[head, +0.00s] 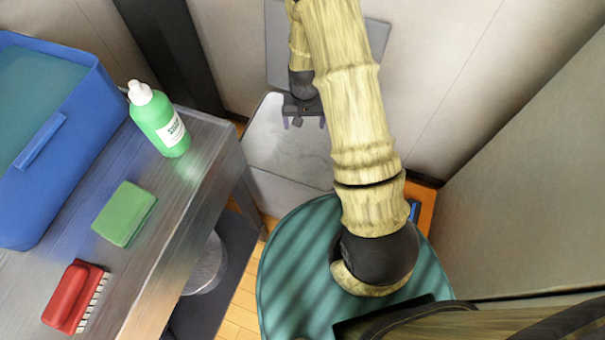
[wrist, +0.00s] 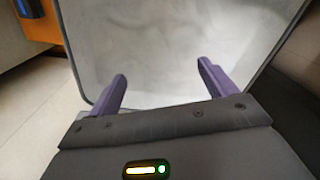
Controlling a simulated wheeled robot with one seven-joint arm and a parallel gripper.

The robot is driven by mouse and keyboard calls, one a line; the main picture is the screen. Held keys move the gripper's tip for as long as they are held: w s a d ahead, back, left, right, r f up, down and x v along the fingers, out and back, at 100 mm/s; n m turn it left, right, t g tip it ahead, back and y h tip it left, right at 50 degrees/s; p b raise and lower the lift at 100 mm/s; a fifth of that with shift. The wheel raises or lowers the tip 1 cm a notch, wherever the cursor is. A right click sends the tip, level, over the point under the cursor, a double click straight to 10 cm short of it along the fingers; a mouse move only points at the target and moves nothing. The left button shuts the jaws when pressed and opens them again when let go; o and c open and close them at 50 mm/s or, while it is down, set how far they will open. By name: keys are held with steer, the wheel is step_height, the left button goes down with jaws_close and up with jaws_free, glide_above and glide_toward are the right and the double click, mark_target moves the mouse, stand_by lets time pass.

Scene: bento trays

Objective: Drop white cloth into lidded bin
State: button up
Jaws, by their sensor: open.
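The lidded bin (head: 272,180) stands against the wall, a pale grey box with its grey lid (head: 279,45) raised behind it. Its rim also shows in the wrist view (wrist: 82,75). Inside it is a whitish, mottled surface (head: 280,135), also filling the wrist view's middle (wrist: 185,35). I cannot tell whether this is the white cloth or the bin's inside; no separate cloth shows elsewhere. My gripper (head: 305,123) is over the bin opening, its purple fingers apart and nothing between them in the wrist view (wrist: 161,70).
A steel table (head: 190,195) at left holds a blue tub (head: 60,175), a green bottle (head: 160,120), a green sponge (head: 124,213) and a red brush (head: 72,297). A grey metal panel (head: 530,190) stands at right. A narrow strip of wooden floor (head: 240,305) is clear.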

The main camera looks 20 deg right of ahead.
step_height(320, 180, up, 13)
steer(key=p, duration=0.2)
steer(key=shift+r, duration=0.2)
steer(key=shift+a, duration=0.1)
stand_by(0.6)
steer(key=s+r+n+t, duration=0.3)
steer(key=s+r, duration=0.8)
steer(key=s, duration=0.3)
step_height(320, 180, up, 22)
steer(key=p, duration=2.2)
steer(key=shift+s, duration=0.2)
